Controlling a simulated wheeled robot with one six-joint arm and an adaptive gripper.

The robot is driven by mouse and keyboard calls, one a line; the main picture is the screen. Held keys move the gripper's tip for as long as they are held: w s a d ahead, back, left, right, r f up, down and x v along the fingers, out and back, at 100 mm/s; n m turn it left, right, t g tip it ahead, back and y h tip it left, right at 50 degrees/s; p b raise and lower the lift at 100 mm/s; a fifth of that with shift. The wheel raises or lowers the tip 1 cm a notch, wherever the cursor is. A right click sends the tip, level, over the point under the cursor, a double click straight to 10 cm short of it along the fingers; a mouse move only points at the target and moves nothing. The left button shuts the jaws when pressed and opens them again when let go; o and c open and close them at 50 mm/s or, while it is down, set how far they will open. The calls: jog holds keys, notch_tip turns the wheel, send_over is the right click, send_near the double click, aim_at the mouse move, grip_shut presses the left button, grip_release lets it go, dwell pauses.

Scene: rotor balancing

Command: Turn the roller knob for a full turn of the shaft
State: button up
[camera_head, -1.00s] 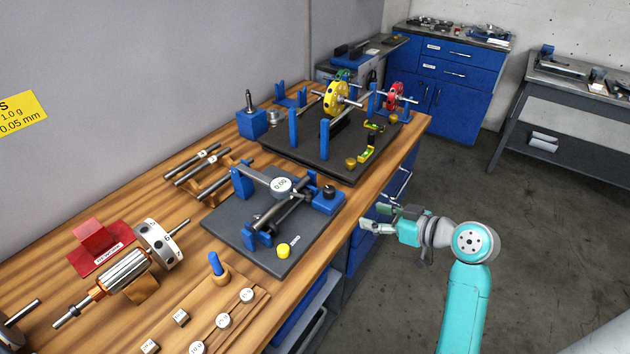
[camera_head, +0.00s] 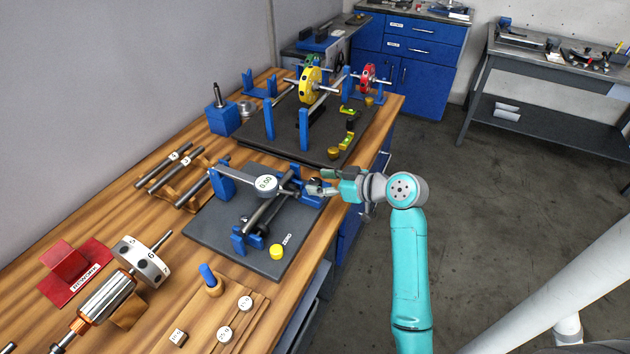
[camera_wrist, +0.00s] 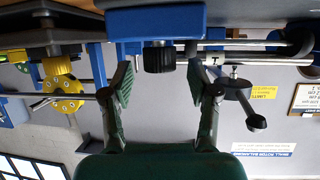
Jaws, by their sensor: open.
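The runout fixture stands on a dark plate (camera_head: 215,240) on the wooden bench, with dark rods lying across it and a dial reading 0.00 (camera_head: 266,184). A blue block (camera_head: 312,200) is at its right side; my gripper partly hides this area in the head view. In the wrist view, a black ribbed knob (camera_wrist: 158,58) sticks out from a blue block (camera_wrist: 155,20). My gripper (camera_wrist: 161,82) is open, with one green-padded finger on each side below the knob. There are visible gaps on both sides; I see no contact. In the head view my gripper (camera_head: 318,184) is at the block.
A yellow button (camera_head: 276,252) marked ZERO is at the plate's front. Behind stands a second dark plate with blue posts and a yellow disc (camera_head: 311,84). A rotor (camera_head: 110,295) and a weight board (camera_head: 250,320) are at the front left.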

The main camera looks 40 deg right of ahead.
jog(key=shift+x, duration=1.1)
grip_shut()
jog(key=shift+a+m+h, duration=0.1)
jog(key=shift+m+h, duration=1.1)
jog(key=shift+h, duration=0.2)
jog(key=shift+m+h, duration=1)
jog(key=shift+h, duration=0.1)
grip_release()
